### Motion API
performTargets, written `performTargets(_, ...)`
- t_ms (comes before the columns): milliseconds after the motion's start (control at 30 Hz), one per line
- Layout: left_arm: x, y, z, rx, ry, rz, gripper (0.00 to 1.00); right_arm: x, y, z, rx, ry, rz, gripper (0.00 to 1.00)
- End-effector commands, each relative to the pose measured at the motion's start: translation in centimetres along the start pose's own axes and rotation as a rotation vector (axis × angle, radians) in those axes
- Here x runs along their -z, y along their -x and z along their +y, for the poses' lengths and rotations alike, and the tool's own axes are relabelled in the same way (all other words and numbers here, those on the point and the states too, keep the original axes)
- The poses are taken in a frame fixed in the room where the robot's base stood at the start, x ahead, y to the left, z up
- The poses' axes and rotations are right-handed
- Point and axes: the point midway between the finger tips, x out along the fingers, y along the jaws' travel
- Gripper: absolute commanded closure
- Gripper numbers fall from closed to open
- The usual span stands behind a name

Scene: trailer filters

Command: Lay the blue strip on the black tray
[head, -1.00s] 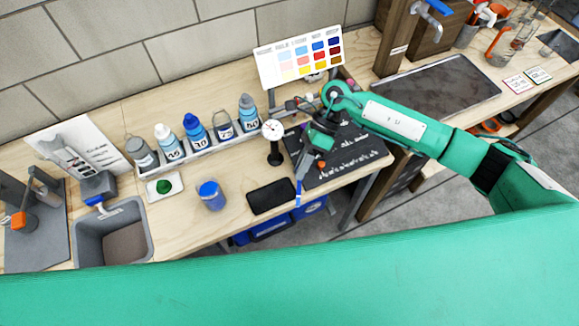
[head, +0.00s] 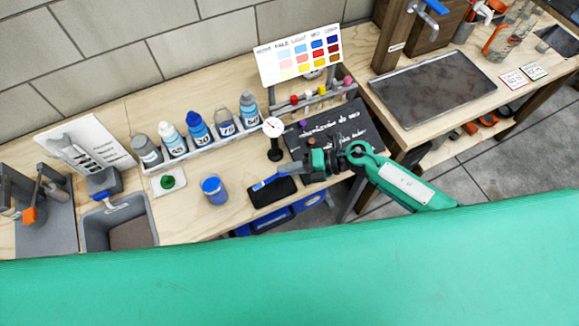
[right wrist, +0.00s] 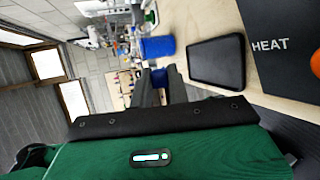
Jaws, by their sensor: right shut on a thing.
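The blue strip (head: 264,183) sticks out to the left from my right gripper (head: 288,173), which is shut on its right end. In the head view the strip crosses in front of the upper part of the black tray (head: 272,196), a small flat rounded rectangle near the bench's front edge. I cannot tell the height between them. In the right wrist view the black tray (right wrist: 216,62) is empty and lies to the right of my right gripper's fingers (right wrist: 160,88); little of the strip shows there. My left gripper is not in view.
A blue-lidded jar (head: 214,190) stands left of the tray. A black dial gauge on a stand (head: 274,140) is behind it. A black board with writing (head: 340,125) lies to the right. Several bottles (head: 198,131) stand in a rack at the back.

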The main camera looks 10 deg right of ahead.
Motion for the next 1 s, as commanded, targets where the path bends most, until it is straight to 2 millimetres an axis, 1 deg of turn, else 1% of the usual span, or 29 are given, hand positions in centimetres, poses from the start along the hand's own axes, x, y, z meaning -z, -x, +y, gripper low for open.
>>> performTargets(33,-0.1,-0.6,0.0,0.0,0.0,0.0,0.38,0.1,-0.2,-0.6,0.0,0.0,0.001,1.0)
performTargets(500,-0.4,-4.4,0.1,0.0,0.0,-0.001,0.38,0.7,-1.6,-4.6,0.0,0.0,0.001,1.0)
performTargets(667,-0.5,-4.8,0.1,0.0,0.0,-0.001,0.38,0.7,-1.8,-5.1,0.0,0.0,0.002,1.0)
performTargets(933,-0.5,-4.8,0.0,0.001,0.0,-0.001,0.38,0.7,-1.7,-5.1,0.0,0.001,0.002,1.0)
performTargets(967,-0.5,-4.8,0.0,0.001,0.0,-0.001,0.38,0.7,-1.7,-5.1,0.0,0.001,0.002,0.79)
performTargets(1000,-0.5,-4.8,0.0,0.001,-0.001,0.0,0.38,0.7,-1.7,-5.1,0.0,0.001,0.002,0.71)
